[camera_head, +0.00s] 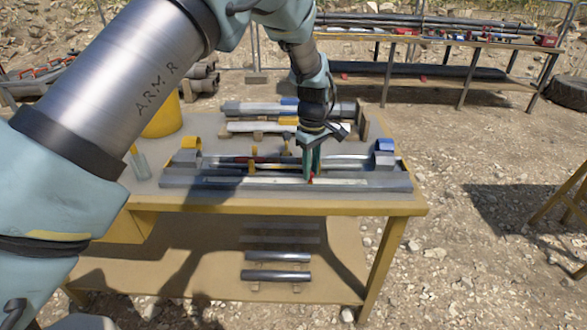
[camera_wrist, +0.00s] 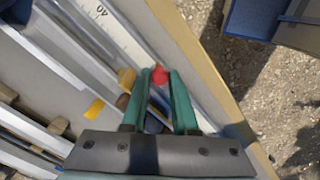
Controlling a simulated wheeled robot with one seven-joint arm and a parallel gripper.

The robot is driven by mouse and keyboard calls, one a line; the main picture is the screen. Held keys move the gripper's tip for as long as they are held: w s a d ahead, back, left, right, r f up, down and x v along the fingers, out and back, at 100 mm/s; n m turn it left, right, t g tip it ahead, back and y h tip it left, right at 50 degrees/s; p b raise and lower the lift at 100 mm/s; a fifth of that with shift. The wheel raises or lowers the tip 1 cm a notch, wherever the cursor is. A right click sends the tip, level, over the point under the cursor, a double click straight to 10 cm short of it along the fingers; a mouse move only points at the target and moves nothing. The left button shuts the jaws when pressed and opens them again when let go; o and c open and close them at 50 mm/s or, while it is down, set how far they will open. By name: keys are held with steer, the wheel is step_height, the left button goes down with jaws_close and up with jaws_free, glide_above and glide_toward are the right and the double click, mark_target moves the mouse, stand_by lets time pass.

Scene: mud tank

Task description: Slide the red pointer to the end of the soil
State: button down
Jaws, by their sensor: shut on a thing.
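The red pointer (camera_wrist: 160,75) is between the green fingertips of my gripper (camera_wrist: 159,80) in the wrist view. My gripper is shut on it. In the head view my gripper (camera_head: 312,174) points down at the front rail on the table, and only a small red bit of the pointer (camera_head: 311,179) shows.
Grey tubes (camera_head: 280,108) lie behind. A yellow bucket (camera_head: 164,115) stands at the left. Spare tubes (camera_head: 278,257) lie on the lower shelf. The table's right end has little clear room.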

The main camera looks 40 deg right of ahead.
steer(key=shift+s+d, duration=0.2)
steer(key=shift+d, duration=0.05)
steer(key=c, duration=0.7)
jaws_free()
step_height(320, 180, up, 11)
steer(key=b, duration=0.3)
steer(key=shift+f, duration=0.1)
